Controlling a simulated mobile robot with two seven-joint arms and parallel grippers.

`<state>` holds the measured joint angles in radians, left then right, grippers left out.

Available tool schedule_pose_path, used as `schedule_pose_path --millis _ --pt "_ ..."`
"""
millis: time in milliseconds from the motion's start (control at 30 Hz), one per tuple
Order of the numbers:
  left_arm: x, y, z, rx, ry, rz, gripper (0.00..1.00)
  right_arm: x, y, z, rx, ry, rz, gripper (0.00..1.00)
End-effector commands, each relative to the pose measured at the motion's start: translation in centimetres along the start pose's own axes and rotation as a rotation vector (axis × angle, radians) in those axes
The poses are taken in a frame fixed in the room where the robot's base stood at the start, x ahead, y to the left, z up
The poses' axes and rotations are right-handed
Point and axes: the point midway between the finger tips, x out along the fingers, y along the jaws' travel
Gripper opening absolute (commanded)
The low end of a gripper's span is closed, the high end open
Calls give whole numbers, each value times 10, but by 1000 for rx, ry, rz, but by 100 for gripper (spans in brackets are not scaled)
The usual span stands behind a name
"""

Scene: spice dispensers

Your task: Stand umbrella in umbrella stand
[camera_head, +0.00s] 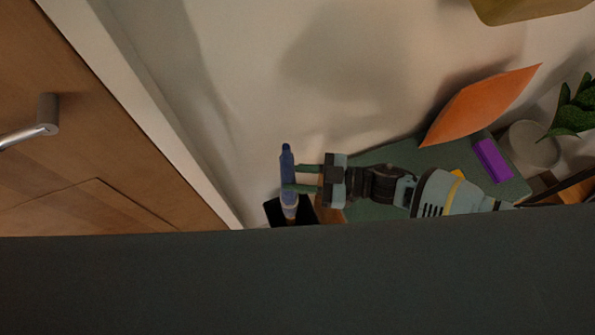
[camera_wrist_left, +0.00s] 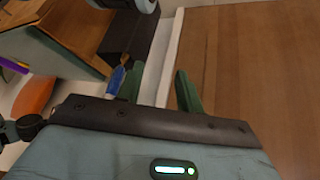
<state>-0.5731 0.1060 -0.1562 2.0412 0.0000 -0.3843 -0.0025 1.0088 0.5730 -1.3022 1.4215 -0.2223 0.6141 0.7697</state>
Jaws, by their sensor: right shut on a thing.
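A closed blue umbrella (camera_head: 287,160) is upright near the lower middle of the head view. My right gripper (camera_head: 291,178) comes from the right and is shut on it, with green fingers around its shaft. The black umbrella stand (camera_head: 272,211) is at the umbrella's lower end. The lower end overlaps the stand in the picture; I cannot tell whether it is inside. The umbrella (camera_wrist_left: 116,80) also shows in the left wrist view, partly behind a finger, with the dark stand (camera_wrist_left: 122,40) beyond it. My left gripper (camera_wrist_left: 158,70) is open and empty there; the head view does not show it.
A wooden door (camera_head: 80,150) with a metal handle (camera_head: 45,118) is at the left. An orange cushion (camera_head: 478,103), a purple item (camera_head: 492,160) and a potted plant (camera_head: 575,110) are on or near a green-grey bench (camera_head: 380,210) at the right. A dark surface fills the bottom.

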Motion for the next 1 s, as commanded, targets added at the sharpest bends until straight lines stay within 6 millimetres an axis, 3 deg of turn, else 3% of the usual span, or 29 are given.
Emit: schedule_pose_path --millis 1000 --pt "36 -6 26 8 -24 3 36 4 -4 70 1 2 -1 0"
